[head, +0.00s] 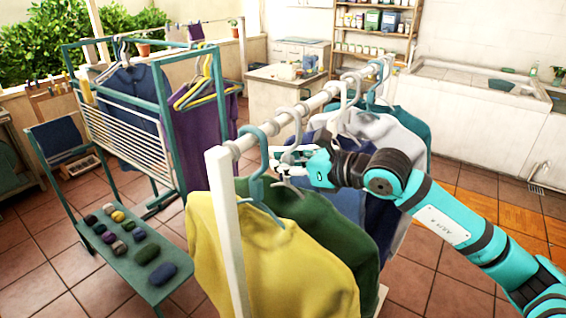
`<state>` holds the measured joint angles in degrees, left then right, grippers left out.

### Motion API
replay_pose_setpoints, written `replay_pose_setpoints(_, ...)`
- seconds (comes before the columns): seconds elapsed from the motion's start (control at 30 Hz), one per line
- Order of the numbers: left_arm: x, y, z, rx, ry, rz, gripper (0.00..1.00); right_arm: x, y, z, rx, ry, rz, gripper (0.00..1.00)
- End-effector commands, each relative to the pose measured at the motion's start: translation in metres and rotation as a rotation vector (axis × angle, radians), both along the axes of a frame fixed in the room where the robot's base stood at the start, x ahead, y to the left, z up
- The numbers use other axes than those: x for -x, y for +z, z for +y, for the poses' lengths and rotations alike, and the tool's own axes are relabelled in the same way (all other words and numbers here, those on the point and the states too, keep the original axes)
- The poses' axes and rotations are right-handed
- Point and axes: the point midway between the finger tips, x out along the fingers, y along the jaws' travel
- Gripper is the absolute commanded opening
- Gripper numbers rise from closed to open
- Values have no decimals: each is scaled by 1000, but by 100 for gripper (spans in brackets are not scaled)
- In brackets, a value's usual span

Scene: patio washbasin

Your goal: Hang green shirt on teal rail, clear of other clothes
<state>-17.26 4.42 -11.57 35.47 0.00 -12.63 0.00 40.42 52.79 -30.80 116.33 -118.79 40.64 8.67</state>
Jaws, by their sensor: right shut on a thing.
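The green shirt (335,235) hangs on the white rail (312,104) in front of me, on a pale hanger (291,153). It is between a yellow shirt (262,262) and a dark blue garment (352,190); the yellow shirt covers part of it. My right gripper (305,171) is at the green shirt's hanger, just above the collar, and is shut on it. The hanger's hook still appears to be over the white rail. The teal rail (186,54) is part of a teal rack at the left, holding a navy shirt (135,88) and a purple garment (205,125). My left gripper is not in view.
A white shirt (385,132) and a teal shirt (412,122) hang farther back on the white rail. A low teal shelf (113,262) with several small rolled items juts from the rack. Tiled floor is open between rack and white rail. A washbasin (480,95) is at right.

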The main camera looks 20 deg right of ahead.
Motion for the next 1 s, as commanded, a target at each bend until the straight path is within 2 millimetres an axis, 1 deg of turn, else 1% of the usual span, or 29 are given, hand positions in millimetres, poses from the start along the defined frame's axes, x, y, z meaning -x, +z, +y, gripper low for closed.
replay_pose_setpoints(0.47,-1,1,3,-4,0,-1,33,0,4,0,-3,-1,-4,0)
replay_pose_setpoints(1.0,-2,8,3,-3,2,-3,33,0,28,0,-4,0,-3,0)
